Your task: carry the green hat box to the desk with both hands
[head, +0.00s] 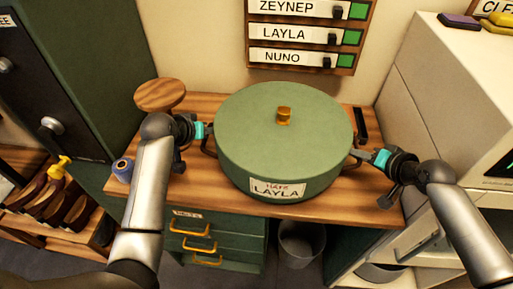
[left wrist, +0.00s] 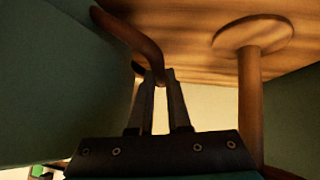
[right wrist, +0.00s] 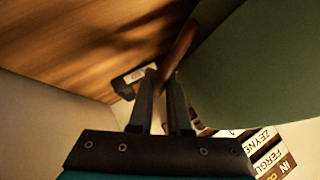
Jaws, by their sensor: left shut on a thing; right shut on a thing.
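The round green hat box (head: 284,140) has a gold knob on its lid and a label reading "HATS LAYLA". It is over the wooden desk (head: 230,208); I cannot tell whether it touches the top. My left gripper (head: 205,133) is shut on the handle at the box's left side; the left wrist view shows the fingertips (left wrist: 158,78) at the brown handle (left wrist: 135,38). My right gripper (head: 362,156) is shut on the right handle; the right wrist view shows its fingertips (right wrist: 163,78) at that handle (right wrist: 180,45).
A round wooden stand (head: 160,94) and a small blue jar (head: 122,170) are on the desk's left. A black object (head: 361,124) lies behind the box at right. A dark green cabinet (head: 80,80) stands left, a pale cabinet (head: 440,90) right. A bin (head: 302,243) is below.

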